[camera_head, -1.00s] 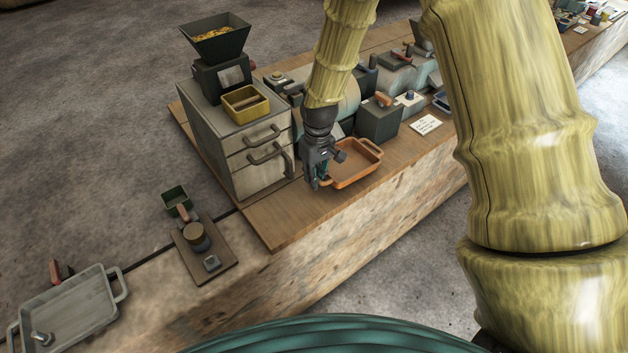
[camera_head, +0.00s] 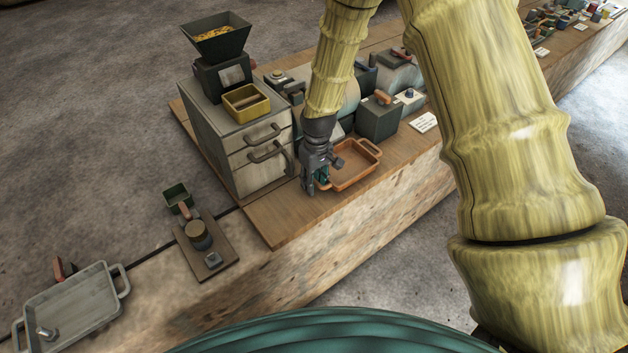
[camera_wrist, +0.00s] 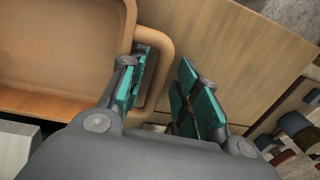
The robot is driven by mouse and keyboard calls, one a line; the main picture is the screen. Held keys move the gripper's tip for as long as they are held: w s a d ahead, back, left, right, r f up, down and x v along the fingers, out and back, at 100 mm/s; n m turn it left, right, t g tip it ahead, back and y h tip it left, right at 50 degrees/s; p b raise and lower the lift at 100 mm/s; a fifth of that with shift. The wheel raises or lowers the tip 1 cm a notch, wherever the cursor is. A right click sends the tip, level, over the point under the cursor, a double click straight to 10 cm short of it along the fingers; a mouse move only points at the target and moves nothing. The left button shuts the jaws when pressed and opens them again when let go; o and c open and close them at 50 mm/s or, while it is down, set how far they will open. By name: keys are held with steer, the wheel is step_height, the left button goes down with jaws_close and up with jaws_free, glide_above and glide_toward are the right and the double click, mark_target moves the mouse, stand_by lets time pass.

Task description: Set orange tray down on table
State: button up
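The orange tray (camera_head: 356,176) sits on the wooden tabletop (camera_head: 285,222) and looks level, in front of the dark machine blocks. My gripper (camera_head: 316,188) is at the tray's left-end handle. In the wrist view, the tray (camera_wrist: 60,105) fills the left side, with its looped handle (camera_wrist: 166,62) reaching between my fingers. One teal-padded finger is inside the handle loop and the other is outside it. My gripper (camera_wrist: 168,92) is open, with a visible gap between the outer finger and the handle bar. The tray's underside is hidden.
A grey drawer cabinet (camera_head: 225,150) with a hopper (camera_head: 217,40) and a yellow bin (camera_head: 246,101) stands left of the tray. A dark box (camera_head: 378,120) stands behind it. A white card (camera_head: 424,122) lies to the right. Bare tabletop lies in front.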

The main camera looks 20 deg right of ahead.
step_height(320, 180, up, 12)
steer(key=b, duration=0.2)
steer(key=shift+w+d, duration=0.2)
steer(key=shift+d, duration=0.15)
stand_by(0.4)
steer(key=shift+s, duration=0.1)
stand_by(0.4)
